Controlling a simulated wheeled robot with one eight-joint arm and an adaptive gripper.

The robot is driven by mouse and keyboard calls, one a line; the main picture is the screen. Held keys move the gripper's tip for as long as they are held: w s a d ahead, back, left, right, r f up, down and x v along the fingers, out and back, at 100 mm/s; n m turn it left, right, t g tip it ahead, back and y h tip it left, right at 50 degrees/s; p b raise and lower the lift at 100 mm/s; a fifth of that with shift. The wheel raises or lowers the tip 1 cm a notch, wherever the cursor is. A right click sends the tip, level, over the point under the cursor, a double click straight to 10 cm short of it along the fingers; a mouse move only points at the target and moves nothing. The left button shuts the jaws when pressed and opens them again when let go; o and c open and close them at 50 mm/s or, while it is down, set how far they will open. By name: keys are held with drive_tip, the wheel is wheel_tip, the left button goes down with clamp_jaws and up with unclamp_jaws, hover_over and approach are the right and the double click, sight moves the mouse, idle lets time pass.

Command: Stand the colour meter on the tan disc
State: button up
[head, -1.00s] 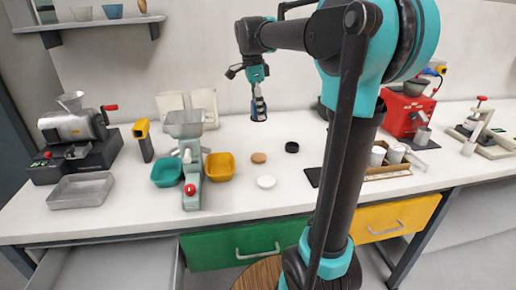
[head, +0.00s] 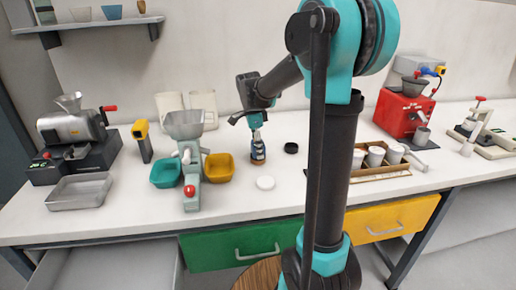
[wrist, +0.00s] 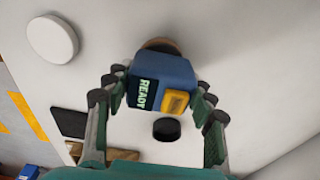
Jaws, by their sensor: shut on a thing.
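The colour meter (wrist: 160,82) is a blue block with a READY display and a yellow button on its top. My gripper (wrist: 161,88) is shut on it, with fingers on both sides. In the head view the meter (head: 258,152) hangs upright below my gripper (head: 255,130), at the tan disc's place. The tan disc (wrist: 160,45) shows only as an edge beyond the meter in the wrist view; the meter hides the rest. I cannot tell whether the meter touches the disc.
A white disc (head: 265,183) and a black disc (head: 291,148) lie close by. A grinder with a green bowl (head: 166,173) and a yellow bowl (head: 219,167) stands left. A tray of white cups (head: 380,170) is right.

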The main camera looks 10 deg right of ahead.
sight(254, 143)
drive_tip(key=shift+f, duration=0.15)
drive_tip(key=o, duration=1.7)
drive_tip(key=r, duration=0.4)
drive_tip(key=a+r, duration=0.1)
drive_tip(key=r, duration=0.7)
drive_tip(key=shift+a+r, duration=0.1)
drive_tip(key=shift+a, duration=0.15)
